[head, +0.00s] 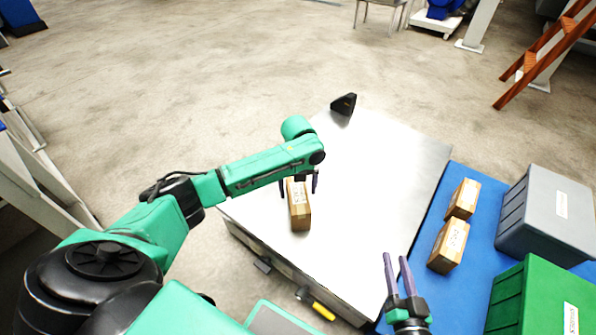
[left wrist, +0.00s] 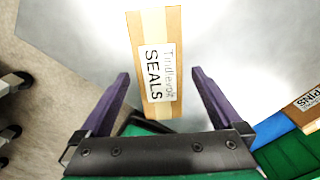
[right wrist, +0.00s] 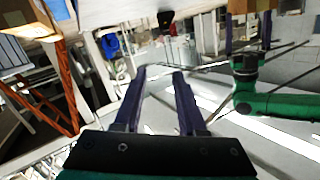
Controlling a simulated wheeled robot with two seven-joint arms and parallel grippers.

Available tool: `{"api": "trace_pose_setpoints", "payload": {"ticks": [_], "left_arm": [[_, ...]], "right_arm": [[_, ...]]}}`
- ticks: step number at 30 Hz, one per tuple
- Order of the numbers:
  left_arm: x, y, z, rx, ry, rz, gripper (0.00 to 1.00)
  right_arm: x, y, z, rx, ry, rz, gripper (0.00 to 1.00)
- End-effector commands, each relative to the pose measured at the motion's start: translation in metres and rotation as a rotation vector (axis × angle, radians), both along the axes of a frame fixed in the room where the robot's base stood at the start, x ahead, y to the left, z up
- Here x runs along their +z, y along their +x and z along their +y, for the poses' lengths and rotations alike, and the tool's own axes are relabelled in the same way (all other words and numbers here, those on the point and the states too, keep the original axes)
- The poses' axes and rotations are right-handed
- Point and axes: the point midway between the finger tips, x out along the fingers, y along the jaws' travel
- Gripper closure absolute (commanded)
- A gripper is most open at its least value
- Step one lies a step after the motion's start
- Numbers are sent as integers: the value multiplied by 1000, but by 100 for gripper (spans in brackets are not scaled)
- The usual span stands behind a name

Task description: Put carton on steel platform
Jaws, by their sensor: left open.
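A brown carton (head: 299,208) stands on the steel platform (head: 385,165), near its left edge. In the left wrist view the carton (left wrist: 155,60) carries a white label reading SEALS. My left gripper (head: 299,186) is open, with its purple fingers on either side of the carton's far end in the head view. In the left wrist view the fingers show gaps to the carton on both sides. My right gripper (head: 396,258) is open and empty above the platform's front right edge. It also shows open and empty in the right wrist view (right wrist: 160,75).
Two more cartons, a far one (head: 463,198) and a near one (head: 448,246), are on the blue surface (head: 432,214) to the right. A grey bin (head: 548,212) and a green bin (head: 530,305) stand beyond them. A black wedge-shaped object (head: 344,104) sits at the platform's far corner. The platform's middle is bare.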

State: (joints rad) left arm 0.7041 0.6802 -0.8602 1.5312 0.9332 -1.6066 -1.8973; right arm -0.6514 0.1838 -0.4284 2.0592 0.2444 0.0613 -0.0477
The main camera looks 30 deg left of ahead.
Motion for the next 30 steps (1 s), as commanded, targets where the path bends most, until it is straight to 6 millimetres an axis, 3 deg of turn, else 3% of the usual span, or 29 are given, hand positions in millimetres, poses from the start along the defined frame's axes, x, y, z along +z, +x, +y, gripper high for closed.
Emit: {"api": "trace_pose_setpoints", "payload": {"ticks": [6,11,16,30], "left_arm": [[11,0,0,1,0,-1,0],[51,1,0,1,0,-2,0],[69,0,0,1,0,0,0],[69,0,0,1,0,0,0]], "right_arm": [[-42,-35,2,23,-20,145,60],[-52,-65,3,54,-46,270,60],[-41,-62,3,63,-56,275,60],[-42,-62,3,64,-58,277,60]]}}
